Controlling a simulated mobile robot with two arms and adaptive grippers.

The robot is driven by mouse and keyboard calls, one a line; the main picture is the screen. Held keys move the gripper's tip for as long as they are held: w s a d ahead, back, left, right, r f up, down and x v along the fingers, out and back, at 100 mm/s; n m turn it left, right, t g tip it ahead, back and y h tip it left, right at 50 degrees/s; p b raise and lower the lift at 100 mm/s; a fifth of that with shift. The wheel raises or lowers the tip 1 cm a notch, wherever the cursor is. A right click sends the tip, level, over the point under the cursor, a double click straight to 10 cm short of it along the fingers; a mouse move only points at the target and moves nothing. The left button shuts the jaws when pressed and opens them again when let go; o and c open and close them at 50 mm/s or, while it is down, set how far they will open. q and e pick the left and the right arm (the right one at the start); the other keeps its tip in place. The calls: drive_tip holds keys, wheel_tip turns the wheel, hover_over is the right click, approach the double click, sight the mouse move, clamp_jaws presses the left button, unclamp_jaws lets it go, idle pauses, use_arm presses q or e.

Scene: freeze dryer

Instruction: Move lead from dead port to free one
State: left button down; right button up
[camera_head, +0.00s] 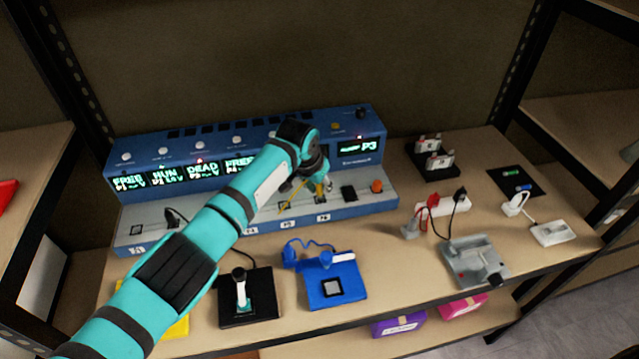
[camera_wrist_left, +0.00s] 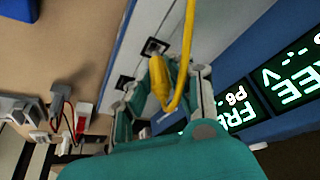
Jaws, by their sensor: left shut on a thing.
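The blue control unit (camera_head: 240,145) stands at the back, with a row of ports on its grey front ledge. Its lit displays read FREE, RUN, DEAD (camera_head: 203,171) and FREE from the left. The P5 (camera_head: 288,224) and P6 (camera_head: 322,217) labels show; my arm hides part of the ledge and other displays. My left gripper (camera_head: 322,187) is shut on the yellow lead's plug (camera_wrist_left: 160,84), over the right part of the ledge. In the left wrist view, dark square sockets (camera_wrist_left: 154,46) lie behind the plug; whether it touches one is unclear. My right gripper is out of view.
A black joystick box (camera_head: 249,302) and a blue device (camera_head: 336,287) with a blue cord stand in front. To the right are a white and red power strip (camera_head: 442,206), a grey device (camera_head: 477,262) and a black rack (camera_head: 434,165). A small orange knob (camera_head: 377,186) sits on the ledge.

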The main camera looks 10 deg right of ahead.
use_arm(q)
drive_tip(key=shift+f+b, duration=0.7)
drive_tip(key=shift+f, duration=0.5)
idle(0.5)
drive_tip(key=c, duration=1.1)
unclamp_jaws()
drive_tip(key=shift+r, duration=0.1)
